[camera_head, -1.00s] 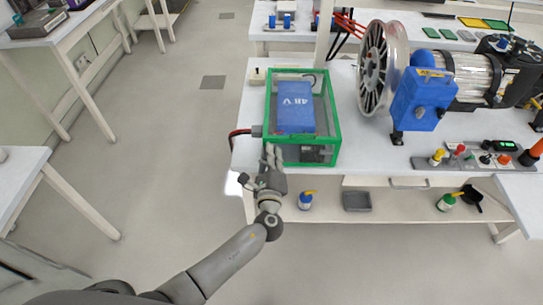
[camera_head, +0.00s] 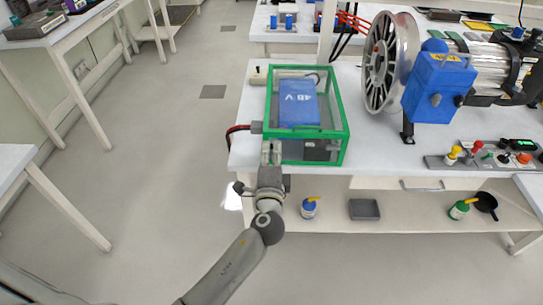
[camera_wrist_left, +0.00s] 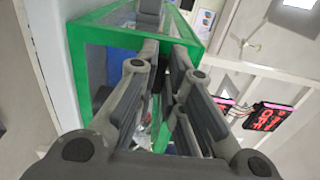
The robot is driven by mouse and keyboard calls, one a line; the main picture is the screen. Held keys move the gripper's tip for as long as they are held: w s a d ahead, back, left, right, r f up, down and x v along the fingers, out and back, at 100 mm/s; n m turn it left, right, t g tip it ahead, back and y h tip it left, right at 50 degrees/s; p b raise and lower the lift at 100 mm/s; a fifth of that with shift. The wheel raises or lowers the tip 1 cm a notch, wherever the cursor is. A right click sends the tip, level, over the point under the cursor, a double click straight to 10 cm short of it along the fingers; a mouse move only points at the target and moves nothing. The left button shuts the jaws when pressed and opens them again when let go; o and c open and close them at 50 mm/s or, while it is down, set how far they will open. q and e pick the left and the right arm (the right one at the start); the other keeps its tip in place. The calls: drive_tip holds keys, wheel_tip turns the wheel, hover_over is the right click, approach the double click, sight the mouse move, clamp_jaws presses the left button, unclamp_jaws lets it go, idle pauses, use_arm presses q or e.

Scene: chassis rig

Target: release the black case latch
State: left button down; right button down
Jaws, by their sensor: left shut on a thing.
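The case is a clear box with a green frame (camera_head: 345,130) on the workbench, holding a blue block marked 48 V (camera_head: 299,103). My left gripper (camera_head: 271,153) is at the lower left of the case's front face. Its fingers are closed in on a small dark piece at the front of the case, which I take to be the black latch (camera_wrist_left: 157,80). The fingers hide most of it, and whether it is released cannot be told. The green frame (camera_wrist_left: 130,14) also shows close behind the fingers in the left wrist view. My right gripper is not in view.
A wheel (camera_head: 391,62) and a blue motor unit (camera_head: 438,88) stand right of the case. A control strip (camera_head: 490,158) lies at the bench's front right. Bottles and a grey tray (camera_head: 364,209) sit on the shelf below. The floor at left is clear.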

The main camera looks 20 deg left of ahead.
use_arm(q)
drive_tip(key=shift+f, duration=0.1)
idle(0.4)
drive_tip(key=c, duration=1.5)
unclamp_jaws()
drive_tip(key=shift+c, duration=0.2)
drive_tip(key=v, duration=1.2)
